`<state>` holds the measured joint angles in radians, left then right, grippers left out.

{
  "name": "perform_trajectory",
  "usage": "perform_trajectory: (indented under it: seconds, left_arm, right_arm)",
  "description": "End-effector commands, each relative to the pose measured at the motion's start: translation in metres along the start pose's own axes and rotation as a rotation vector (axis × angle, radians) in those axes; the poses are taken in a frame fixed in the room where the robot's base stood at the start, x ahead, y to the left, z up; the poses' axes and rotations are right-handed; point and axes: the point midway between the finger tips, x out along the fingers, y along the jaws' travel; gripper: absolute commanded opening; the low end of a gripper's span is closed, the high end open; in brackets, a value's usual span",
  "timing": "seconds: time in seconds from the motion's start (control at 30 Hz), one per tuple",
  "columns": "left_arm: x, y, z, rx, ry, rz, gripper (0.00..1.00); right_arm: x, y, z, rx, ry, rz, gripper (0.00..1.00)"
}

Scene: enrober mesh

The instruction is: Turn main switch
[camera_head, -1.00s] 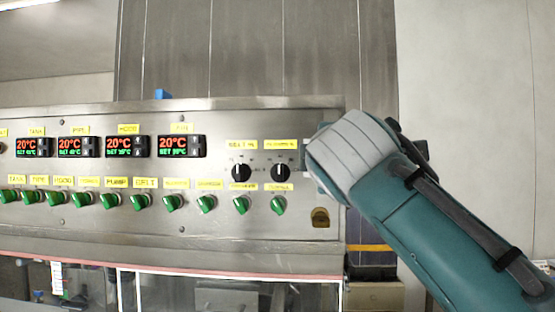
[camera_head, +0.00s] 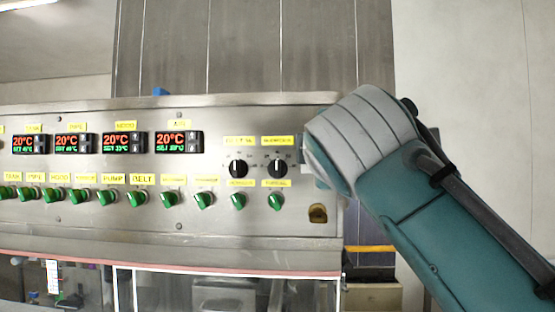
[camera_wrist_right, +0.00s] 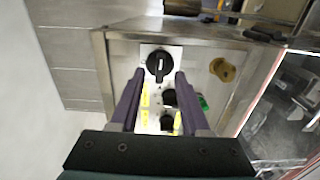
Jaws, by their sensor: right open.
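The main switch appears to be the large black rotary knob (camera_wrist_right: 158,66) on a pale plate in the right wrist view, near a corner of the metal control panel (camera_head: 120,222). In the head view my right arm hides it at the panel's right end. My right gripper (camera_wrist_right: 160,75) is open, its two purple fingers pointing at the knob. The fingertips lie to either side of the knob's lower edge; I cannot tell whether they touch it. In the head view only my grey wrist and teal forearm show, and the fingers are hidden. My left gripper is not in view.
Two smaller black selector knobs (camera_head: 238,168) sit left of my wrist, with a row of green switches (camera_head: 169,199) below. A brass fitting (camera_head: 318,213) is at the lower right; it also shows in the wrist view (camera_wrist_right: 222,70). Red displays (camera_head: 180,142) line the panel.

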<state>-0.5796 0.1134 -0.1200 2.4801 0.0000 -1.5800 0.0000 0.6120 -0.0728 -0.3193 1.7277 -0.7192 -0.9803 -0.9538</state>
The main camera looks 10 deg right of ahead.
Motion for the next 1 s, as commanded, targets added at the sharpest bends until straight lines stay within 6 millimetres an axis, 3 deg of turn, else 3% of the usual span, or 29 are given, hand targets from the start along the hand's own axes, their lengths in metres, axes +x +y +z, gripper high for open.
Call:
perform_trajectory:
  seconds: [0.2, 0.4, 1.0]
  left_arm:
    - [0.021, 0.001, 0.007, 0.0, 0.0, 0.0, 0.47]
    - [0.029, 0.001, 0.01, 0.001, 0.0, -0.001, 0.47]
    - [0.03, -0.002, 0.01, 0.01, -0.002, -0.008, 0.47]
  right_arm:
    - [-0.04, -0.004, -0.001, 0.003, 0.003, 0.002, 0.46]
    - [-0.063, -0.002, -0.001, 0.002, 0.002, 0.0, 0.46]
    - [-0.069, -0.002, 0.0, 0.003, 0.001, -0.004, 0.46]
